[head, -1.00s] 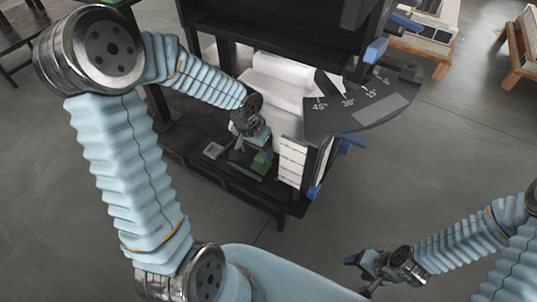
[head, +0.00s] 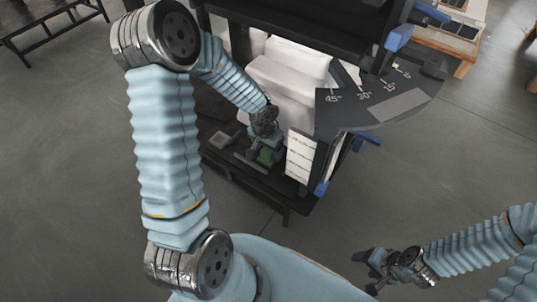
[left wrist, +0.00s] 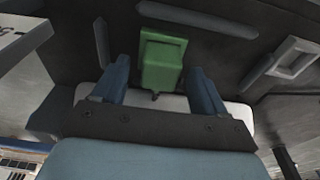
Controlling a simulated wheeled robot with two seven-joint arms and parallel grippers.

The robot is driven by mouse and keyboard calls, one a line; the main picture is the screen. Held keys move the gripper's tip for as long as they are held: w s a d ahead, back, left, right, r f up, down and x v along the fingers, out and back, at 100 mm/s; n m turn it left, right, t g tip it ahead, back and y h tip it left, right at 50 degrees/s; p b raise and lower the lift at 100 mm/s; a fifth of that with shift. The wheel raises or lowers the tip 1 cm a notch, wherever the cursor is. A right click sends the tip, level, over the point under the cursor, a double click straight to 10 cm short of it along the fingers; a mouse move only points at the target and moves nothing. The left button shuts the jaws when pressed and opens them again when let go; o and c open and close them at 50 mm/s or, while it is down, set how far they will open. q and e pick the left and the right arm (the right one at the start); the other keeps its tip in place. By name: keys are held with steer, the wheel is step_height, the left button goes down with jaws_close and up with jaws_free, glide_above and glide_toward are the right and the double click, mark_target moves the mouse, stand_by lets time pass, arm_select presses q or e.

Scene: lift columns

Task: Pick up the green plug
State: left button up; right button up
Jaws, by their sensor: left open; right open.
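The green plug (left wrist: 162,62) is a green block with a raised face. In the left wrist view it lies at the top middle, on a dark surface. In the head view it shows as a small green patch (head: 266,156) on the black lower shelf. My left gripper (left wrist: 157,72) is open, with one blue finger on each side of the plug; I cannot tell whether they touch it. In the head view my left gripper (head: 264,146) partly hides the plug. My right gripper (head: 368,268) is open and empty over the floor at the lower right.
The black shelf unit (head: 250,180) has white bundles (head: 285,75) behind the plug and a white stack (head: 301,157) to its right. An angle-marked plate (head: 380,95) juts out above on the right. A grey square item (head: 221,139) lies left of the plug.

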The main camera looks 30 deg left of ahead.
arm_select(q)
steer(key=shift+w+f, duration=0.1)
steer(key=shift+f, duration=0.7)
steer(key=c, duration=1)
steer(key=shift+r, duration=0.1)
step_height(320, 180, up, 10)
steer(key=p, duration=0.2)
steer(key=shift+r+p, duration=0.15)
steer(key=shift+p, duration=0.2)
steer(key=shift+r+p, duration=1.65)
steer(key=shift+r, duration=0.7)
